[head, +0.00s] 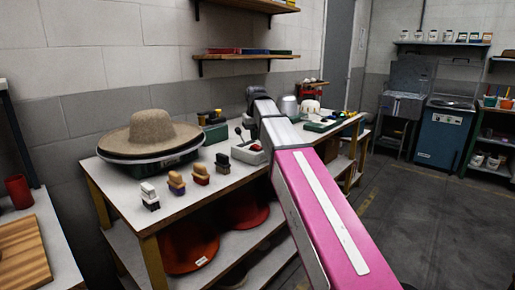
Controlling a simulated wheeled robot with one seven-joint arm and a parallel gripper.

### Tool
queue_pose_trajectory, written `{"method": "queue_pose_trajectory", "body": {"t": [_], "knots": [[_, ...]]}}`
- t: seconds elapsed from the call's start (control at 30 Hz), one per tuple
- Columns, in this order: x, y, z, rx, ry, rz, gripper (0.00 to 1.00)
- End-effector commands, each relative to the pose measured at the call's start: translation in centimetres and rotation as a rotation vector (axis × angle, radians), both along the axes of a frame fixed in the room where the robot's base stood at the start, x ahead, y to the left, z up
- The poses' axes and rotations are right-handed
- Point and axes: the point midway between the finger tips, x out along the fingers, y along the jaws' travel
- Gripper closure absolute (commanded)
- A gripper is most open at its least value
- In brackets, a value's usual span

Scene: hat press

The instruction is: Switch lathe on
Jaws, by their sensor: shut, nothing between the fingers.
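A tan felt hat (152,132) sits brim down on a round dark plate with a pale rim. A dark green base (168,166) shows under it, and together they look like the lathe. My pink arm reaches over the bench from the lower right. My dark gripper (250,123) is at its far end, just above and behind the box. It is shut and empty; its fingertips are small and partly hidden by my arm.
Several small brushes (176,183) line the front of the workbench (213,187). Orange-red hats (190,247) lie on the shelf below. A wooden board (22,250) and a red cup (19,192) are at far left. The floor (430,220) at right is clear.

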Motion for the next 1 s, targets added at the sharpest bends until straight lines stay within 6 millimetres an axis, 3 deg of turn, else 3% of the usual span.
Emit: {"method": "queue_pose_trajectory", "body": {"t": [1.0], "knots": [[0.0,0.0,-1.3,0.000,0.000,0.000,1.00]]}}
